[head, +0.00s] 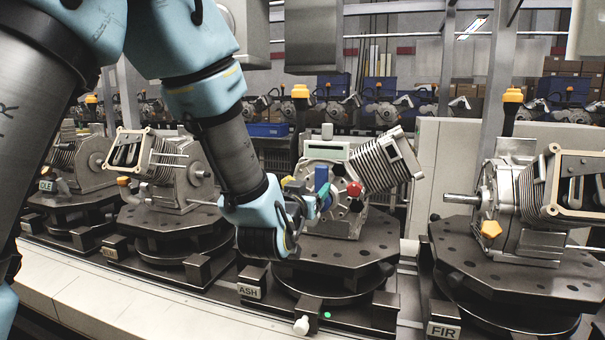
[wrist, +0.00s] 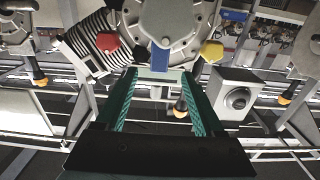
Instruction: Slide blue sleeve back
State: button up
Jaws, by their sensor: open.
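The blue sleeve (head: 321,178) stands out from the front of the grey engine on the ASH fixture (head: 345,250). In the wrist view the blue sleeve (wrist: 160,59) shows below a grey hexagonal cap, just beyond and between my fingertips. My gripper (head: 312,204) is at the engine's front face, partly hidden by my wrist in the head view. In the wrist view my gripper (wrist: 160,76) has its two green fingers apart, one on each side of the sleeve's line. I cannot tell whether a finger touches the sleeve.
A red knob (head: 354,189) and a yellow knob (wrist: 212,50) sit close on either side of the sleeve. A finned cylinder (head: 382,163) juts from the engine. The FIR fixture (head: 510,265) with another engine stands to the right. A white-tipped handle (head: 301,326) sticks out in front.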

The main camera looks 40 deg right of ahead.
aim_at(320, 177)
jog(key=p+x, duration=0.3)
jog(key=x, duration=0.5)
jog(key=shift+w+d+r, duration=0.15)
jog(key=shift+d, duration=0.15)
jog(key=shift+w+d+p, duration=0.35)
jog(key=shift+d, duration=0.2)
jog(key=shift+c, duration=0.2)
grip_shut()
dwell(0.3)
